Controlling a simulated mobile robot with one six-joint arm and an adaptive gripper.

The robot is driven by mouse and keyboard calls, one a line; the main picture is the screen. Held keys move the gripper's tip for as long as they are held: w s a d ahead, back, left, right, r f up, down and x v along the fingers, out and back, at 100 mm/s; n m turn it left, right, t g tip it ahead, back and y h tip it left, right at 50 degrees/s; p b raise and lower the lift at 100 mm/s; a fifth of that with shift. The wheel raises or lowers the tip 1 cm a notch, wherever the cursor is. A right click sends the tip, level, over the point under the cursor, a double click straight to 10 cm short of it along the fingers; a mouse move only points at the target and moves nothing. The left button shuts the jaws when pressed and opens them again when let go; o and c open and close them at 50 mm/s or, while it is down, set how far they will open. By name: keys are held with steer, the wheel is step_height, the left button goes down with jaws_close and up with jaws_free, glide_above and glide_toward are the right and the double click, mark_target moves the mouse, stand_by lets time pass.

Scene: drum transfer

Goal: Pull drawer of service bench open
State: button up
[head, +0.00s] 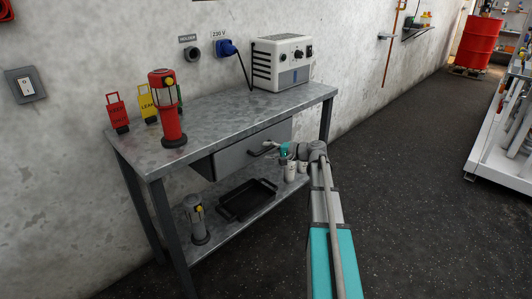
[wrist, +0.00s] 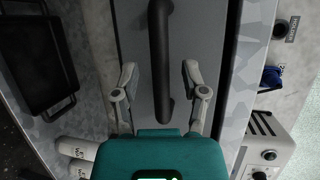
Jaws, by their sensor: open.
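The service bench (head: 225,112) is a grey metal table against the wall. Its drawer (head: 230,154) hangs under the top, with a grey front and a dark bar handle (head: 263,148). I cannot tell from the head view whether the drawer is fully closed. My gripper (head: 281,150) is at the right end of the handle. In the wrist view, my gripper (wrist: 159,72) is open, its two fingers on either side of the near end of the handle (wrist: 160,45). Gaps show between the fingers and the bar, and neither finger touches it.
A red lantern (head: 170,110), red and yellow tags and a white power unit (head: 282,63) stand on the bench top. A black tray (head: 246,199), a grey lantern (head: 195,220) and white canisters sit on the lower shelf. The floor right of the bench is clear.

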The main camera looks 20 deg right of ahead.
steer(key=shift+w+a, duration=0.4)
steer(key=shift+c, duration=0.2)
jaws_close()
